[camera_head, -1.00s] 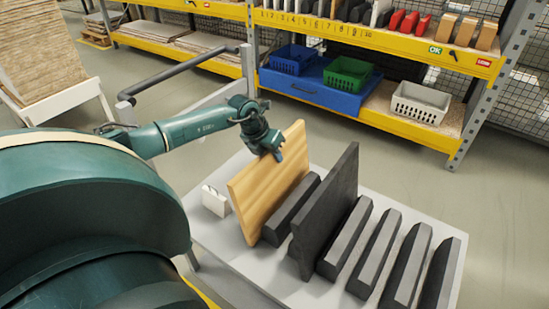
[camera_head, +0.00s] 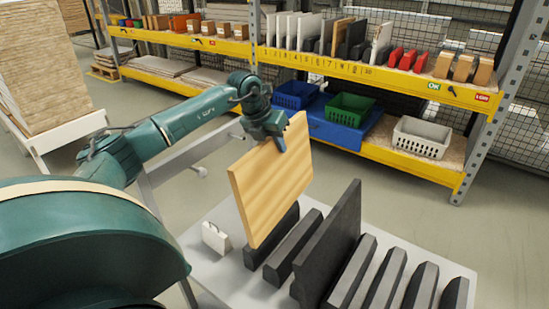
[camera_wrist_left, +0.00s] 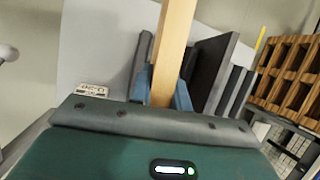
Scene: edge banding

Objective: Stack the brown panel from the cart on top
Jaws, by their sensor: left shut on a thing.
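The brown panel (camera_head: 268,185) is a light wood-grained board held upright above the cart (camera_head: 232,268). My left gripper (camera_head: 277,136) is shut on its top edge. In the left wrist view the panel (camera_wrist_left: 176,45) runs edge-on between the two blue fingers of my left gripper (camera_wrist_left: 163,93). The panel's lower edge is over the black rack bars at the left of the cart, and it looks raised from them. My right gripper is in neither view.
A black panel (camera_head: 326,250) stands among several black bars (camera_head: 383,275) on the cart. A small white block (camera_head: 215,238) sits at the cart's left. Behind is a yellow shelf with blue (camera_head: 295,95), green (camera_head: 351,113) and white (camera_head: 421,137) baskets.

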